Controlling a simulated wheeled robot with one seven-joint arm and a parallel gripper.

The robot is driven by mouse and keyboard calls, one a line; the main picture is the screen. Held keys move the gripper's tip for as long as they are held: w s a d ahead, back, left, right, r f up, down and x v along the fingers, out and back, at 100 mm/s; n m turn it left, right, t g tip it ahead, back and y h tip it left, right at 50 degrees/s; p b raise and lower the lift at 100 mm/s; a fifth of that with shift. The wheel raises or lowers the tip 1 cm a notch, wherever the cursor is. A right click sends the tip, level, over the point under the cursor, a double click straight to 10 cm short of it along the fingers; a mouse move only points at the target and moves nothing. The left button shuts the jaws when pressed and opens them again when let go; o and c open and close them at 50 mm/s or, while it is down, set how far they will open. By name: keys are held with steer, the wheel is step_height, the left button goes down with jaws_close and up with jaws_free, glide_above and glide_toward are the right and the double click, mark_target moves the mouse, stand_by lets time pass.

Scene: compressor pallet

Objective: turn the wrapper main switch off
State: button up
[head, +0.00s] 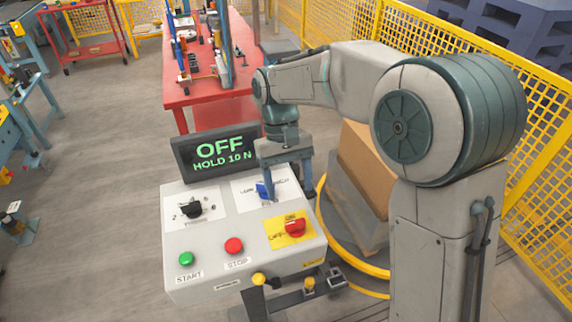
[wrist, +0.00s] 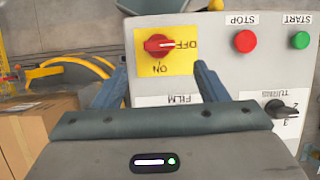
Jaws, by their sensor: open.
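The main switch is a red rotary knob (head: 295,228) on a yellow plate (head: 275,241) at the panel's right front corner. In the wrist view the red knob (wrist: 158,45) has its white mark toward the OFF label, with ON at its side. The dark display (head: 217,151) reads "OFF" and "HOLD 10 N" in green. My gripper (head: 288,196) is open and empty over the panel's back right part, by the FILM plate. In the wrist view its fingers (wrist: 159,76) stand apart, short of the knob and not around it.
The grey panel (head: 205,258) also bears a black TURNS knob (head: 190,209), a blue FILM knob (head: 263,190), a green START button (head: 186,259) and a red STOP button (head: 234,246). A cardboard box (head: 364,165) stands behind at right. Yellow mesh fencing (head: 540,130) runs along the right.

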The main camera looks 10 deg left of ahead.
steer(key=v, duration=0.5)
stand_by(0.4)
steer(key=s+d+r+m+t+y, duration=0.2)
steer(key=s+d+m+t, duration=0.15)
steer(key=d, duration=1.15)
steer(key=s+d+f+m+t, duration=0.3)
steer(key=s+d+t, duration=0.1)
steer(key=s+d, duration=0.5)
steer(key=shift+s+d+f, duration=0.15)
steer(key=shift+d, duration=0.8)
